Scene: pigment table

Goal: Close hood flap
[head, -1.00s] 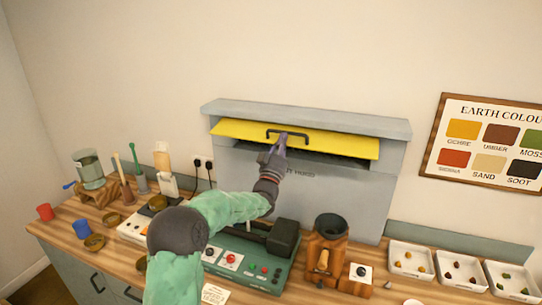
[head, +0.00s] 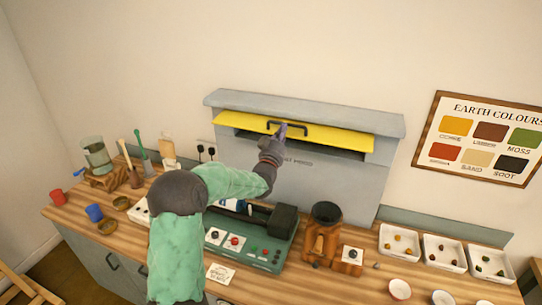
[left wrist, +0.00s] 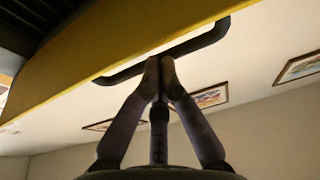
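The hood (head: 300,183) is a grey box against the back wall. Its yellow flap (head: 340,138) is tilted outward, with a dark slot showing beneath it. The flap carries a dark bar handle (head: 273,125), which also crosses the left wrist view (left wrist: 205,38) beside the flap's yellow edge (left wrist: 110,40). My left gripper (head: 283,130) reaches up to the middle of the handle. In the left wrist view its fingertips (left wrist: 159,62) are together at the bar, which runs across them rather than visibly between them. My right gripper is not in view.
A green machine (head: 250,245) and a wooden mill (head: 322,238) stand on the counter below the hood. White trays (head: 400,243) of pigment lumps lie at right, with white bowls (head: 400,289) in front. Cups, bowls and tools crowd the left. The wall above the hood is clear.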

